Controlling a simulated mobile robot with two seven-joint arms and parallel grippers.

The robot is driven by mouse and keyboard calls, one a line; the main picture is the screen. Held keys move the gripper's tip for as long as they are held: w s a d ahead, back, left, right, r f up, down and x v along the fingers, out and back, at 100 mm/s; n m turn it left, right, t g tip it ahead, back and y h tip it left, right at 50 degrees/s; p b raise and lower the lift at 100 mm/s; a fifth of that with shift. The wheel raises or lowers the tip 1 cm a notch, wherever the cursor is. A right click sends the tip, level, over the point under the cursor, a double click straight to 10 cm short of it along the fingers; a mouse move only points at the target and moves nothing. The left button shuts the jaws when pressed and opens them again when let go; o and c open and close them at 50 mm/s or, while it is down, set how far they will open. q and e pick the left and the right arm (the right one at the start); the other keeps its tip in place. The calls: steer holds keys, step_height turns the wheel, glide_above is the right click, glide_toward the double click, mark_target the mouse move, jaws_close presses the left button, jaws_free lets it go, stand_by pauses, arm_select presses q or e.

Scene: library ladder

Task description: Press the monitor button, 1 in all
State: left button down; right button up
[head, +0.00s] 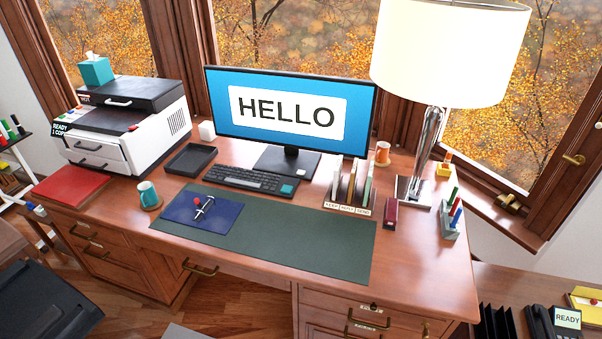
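The monitor (291,109) stands upright on its dark stand at the back middle of the desk. Its screen is lit blue, with the word HELLO on a white panel. The button is too small to make out on the thin dark bezel. Neither of my grippers shows in the head view, so their distance from the monitor cannot be seen.
A keyboard (249,180) lies in front of the monitor, with a green desk mat (300,240) nearer. A file sorter (349,192) and tall lamp (437,130) stand at the right, a printer (130,125) at the left. The desk's front right is clear.

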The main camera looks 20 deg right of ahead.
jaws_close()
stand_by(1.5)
